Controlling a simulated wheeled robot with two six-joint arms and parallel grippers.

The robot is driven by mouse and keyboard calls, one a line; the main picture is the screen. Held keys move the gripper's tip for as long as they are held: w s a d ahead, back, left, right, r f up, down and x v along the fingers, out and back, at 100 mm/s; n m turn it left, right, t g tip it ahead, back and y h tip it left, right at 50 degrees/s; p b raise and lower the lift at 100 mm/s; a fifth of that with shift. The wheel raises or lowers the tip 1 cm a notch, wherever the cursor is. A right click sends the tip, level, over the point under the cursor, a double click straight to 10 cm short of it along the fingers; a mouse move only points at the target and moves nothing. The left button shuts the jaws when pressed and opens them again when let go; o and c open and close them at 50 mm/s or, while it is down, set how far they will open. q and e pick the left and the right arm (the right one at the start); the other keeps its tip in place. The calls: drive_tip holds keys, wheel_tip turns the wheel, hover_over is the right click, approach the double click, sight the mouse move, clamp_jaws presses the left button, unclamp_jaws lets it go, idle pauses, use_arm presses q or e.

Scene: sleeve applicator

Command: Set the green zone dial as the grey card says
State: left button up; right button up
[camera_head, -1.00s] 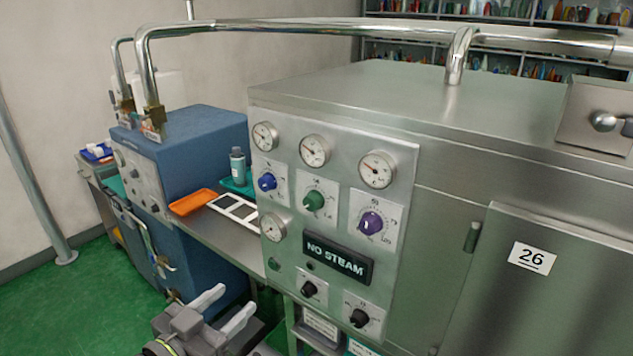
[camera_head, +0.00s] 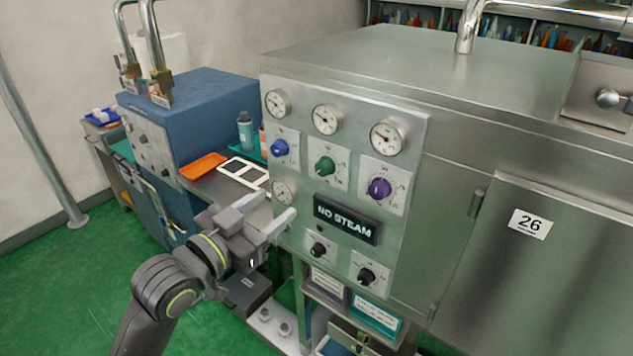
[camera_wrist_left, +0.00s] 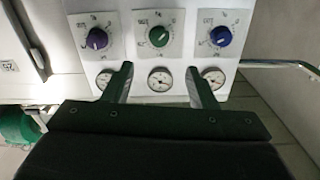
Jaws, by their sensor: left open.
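The green zone dial (camera_head: 325,166) sits on a white scale plate in the middle of the upper knob row of the steel control panel. In the left wrist view, where the panel appears upside down, the green dial (camera_wrist_left: 158,37) is beyond the fingers; its exact setting is too small to read. My left gripper (camera_head: 268,208) is open and empty, in front of the panel's lower left edge and apart from the dial. Its fingers also show in the wrist view (camera_wrist_left: 158,72). A grey-framed card (camera_head: 327,283) hangs below the panel; its text is unreadable. My right gripper is not visible.
A blue dial (camera_head: 280,148) and a purple dial (camera_head: 380,188) flank the green one, with gauges above. A NO STEAM sign (camera_head: 346,219) and two black knobs are below. A teal-framed card (camera_head: 375,314) hangs beside the grey one. A bench with an orange tray (camera_head: 203,166) is left.

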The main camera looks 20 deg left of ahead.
sight(320, 171)
use_arm(q)
drive_tip(key=p+x, duration=0.2)
drive_tip(key=x, duration=1.1)
drive_tip(key=shift+w+d, duration=0.15)
drive_tip(key=c, duration=1)
